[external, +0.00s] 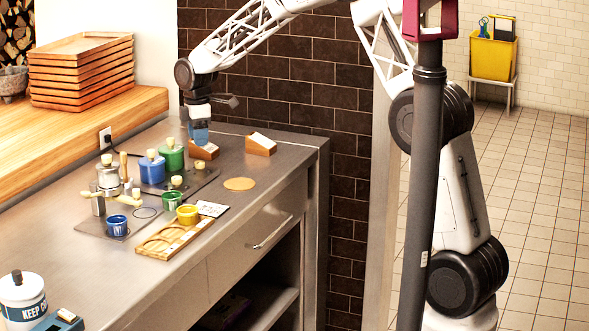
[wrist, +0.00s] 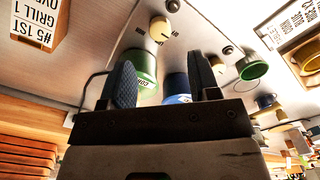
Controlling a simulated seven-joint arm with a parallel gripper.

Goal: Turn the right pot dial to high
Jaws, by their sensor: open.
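The green pot (external: 172,155) stands at the right of the blue pot (external: 152,168) on the metal counter, both with cream-knobbed lids. Two small cream knobs sit in front of them: one before the green pot (external: 199,165) and one before the blue pot (external: 176,181). Their settings are too small to read. My gripper (external: 198,138) is open above the counter, right of the green pot. In the wrist view my gripper (wrist: 163,66) has its fingers apart and nothing held. The green pot (wrist: 144,66) and the blue pot (wrist: 177,86) show between them, partly hidden, with a cream knob (wrist: 160,28) beyond.
Wooden card blocks stand near my gripper (external: 205,150) and farther right (external: 260,145). Stacked trays (external: 82,75) stand at the back left.

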